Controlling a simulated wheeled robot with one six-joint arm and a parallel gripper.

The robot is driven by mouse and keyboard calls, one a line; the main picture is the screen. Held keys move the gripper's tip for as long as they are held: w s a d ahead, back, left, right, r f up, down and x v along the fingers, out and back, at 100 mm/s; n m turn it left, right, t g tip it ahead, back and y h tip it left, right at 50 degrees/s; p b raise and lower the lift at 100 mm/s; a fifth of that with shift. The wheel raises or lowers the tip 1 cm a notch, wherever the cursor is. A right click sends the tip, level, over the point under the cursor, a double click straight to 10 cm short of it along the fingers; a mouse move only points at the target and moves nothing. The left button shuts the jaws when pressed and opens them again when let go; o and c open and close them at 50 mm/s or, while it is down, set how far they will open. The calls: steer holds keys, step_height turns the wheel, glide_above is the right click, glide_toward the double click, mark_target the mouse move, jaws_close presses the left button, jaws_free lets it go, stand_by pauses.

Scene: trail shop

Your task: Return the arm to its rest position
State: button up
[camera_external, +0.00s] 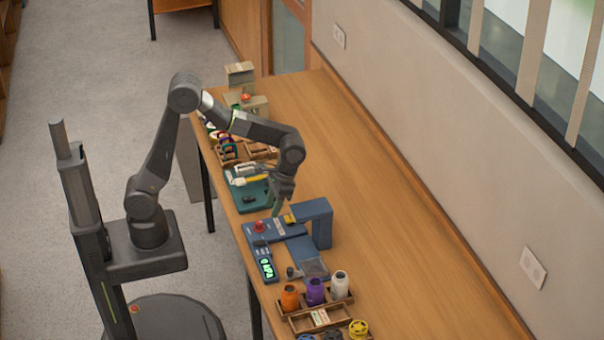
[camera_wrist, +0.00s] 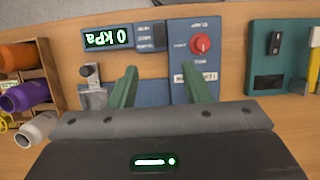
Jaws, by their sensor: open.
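My gripper (camera_external: 279,205) points down over the blue test device (camera_external: 312,265) on the wooden bench. In the wrist view its two green fingers (camera_wrist: 161,88) stand apart with nothing between them. The arm reaches out from my base, bent at the elbow, over the bench. The device has a red knob (camera_wrist: 201,44) and a display (camera_wrist: 108,38) that reads 0 kPa. I cannot tell whether the fingertips touch the device.
A wooden tray (camera_external: 297,314) with orange, purple and white bottles stands in front of the device. A blue raised block (camera_external: 318,212) stands close right of my gripper. The bench's right side is clear.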

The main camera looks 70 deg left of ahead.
mark_target(259, 242)
steer(key=shift+f, duration=0.1)
steer(key=x, duration=1.3)
steer(key=shift+s+f+p, duration=0.15)
steer(key=shift+f+p, duration=0.2)
steer(key=shift+r, duration=0.15)
